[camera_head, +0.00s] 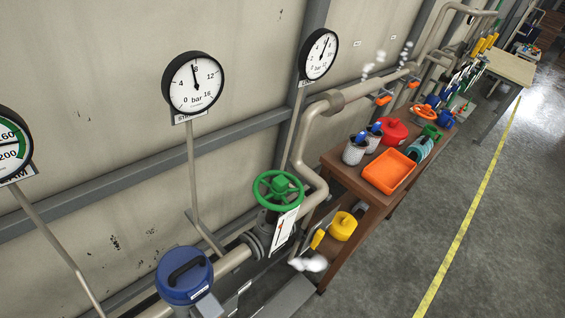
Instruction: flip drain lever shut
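A small yellow lever (317,239) sticks up at a slant beside the pipe end, below and right of the green handwheel (278,188). A white puff of steam (312,264) hangs just below it. I take this to be the drain lever; its valve body is too small to make out. Two orange levers (384,99) (413,84) sit farther back on the wall pipe, with white puffs above them. My gripper is not in view.
A blue round housing (184,275) with a black handle stands at the lower left. Pressure gauges (194,84) line the wall. A wooden table (343,173) with an orange tray (389,171) stands right of the valve. The floor (385,265) at the lower right is clear.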

